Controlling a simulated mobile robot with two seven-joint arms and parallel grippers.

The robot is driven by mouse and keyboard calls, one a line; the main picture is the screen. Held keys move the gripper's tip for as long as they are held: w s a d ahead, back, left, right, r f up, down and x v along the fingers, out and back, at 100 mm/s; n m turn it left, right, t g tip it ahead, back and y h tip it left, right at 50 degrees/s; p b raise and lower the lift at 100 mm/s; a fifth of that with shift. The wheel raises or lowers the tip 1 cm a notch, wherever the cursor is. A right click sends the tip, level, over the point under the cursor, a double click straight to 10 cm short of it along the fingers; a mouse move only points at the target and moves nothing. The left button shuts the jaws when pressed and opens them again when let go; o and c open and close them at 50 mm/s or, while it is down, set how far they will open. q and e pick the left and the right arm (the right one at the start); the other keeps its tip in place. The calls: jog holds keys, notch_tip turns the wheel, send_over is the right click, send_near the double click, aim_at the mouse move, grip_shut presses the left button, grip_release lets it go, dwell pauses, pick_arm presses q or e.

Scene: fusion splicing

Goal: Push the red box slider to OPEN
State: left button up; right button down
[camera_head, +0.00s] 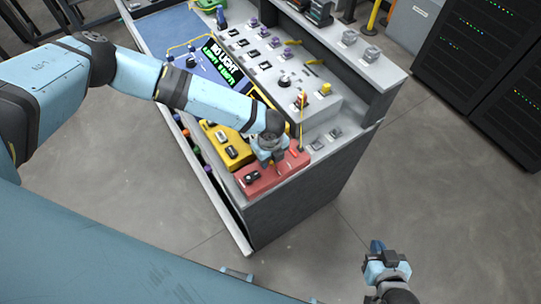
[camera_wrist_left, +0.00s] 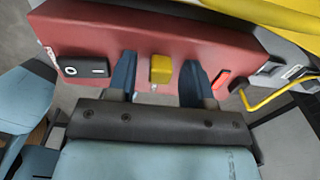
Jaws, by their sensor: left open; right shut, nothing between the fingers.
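The red box (camera_head: 270,177) sits at the near corner of the bench. In the left wrist view, the red box (camera_wrist_left: 140,42) carries a yellow block (camera_wrist_left: 160,69), a black rocker switch (camera_wrist_left: 83,67) to its left and a bright red strip (camera_wrist_left: 222,80) to its right. My left gripper (camera_head: 275,162) is at the red box, and its open fingers (camera_wrist_left: 157,72) stand on either side of the yellow block with gaps. Contact with the box cannot be told. The head view hides the block behind the gripper. My right gripper (camera_head: 377,247) is shut and empty, away from the bench.
A yellow box (camera_head: 226,147) sits beside the red box. A yellow bent rod (camera_head: 302,120) rises beside the red box and shows close to the right finger in the left wrist view (camera_wrist_left: 275,95). A screen (camera_head: 224,65) and a grey panel with switches stand behind.

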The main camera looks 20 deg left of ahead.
pick_arm(q)
jog(key=shift+c, duration=0.5)
grip_shut()
jog(key=w+d, duration=0.1)
jog(key=w+d+b, duration=0.1)
jog(key=w, duration=0.1)
jog(key=shift+w+d+f, duration=0.1)
jog(key=shift+w+d, duration=0.1)
jog(key=shift+d, duration=0.15)
jog(key=shift+r, duration=0.2)
jog(key=shift+c, duration=0.9)
grip_release()
jog(key=shift+w, duration=0.1)
jog(key=shift+o, duration=1.4)
jog(key=shift+d, duration=0.1)
jog(key=shift+f, duration=0.1)
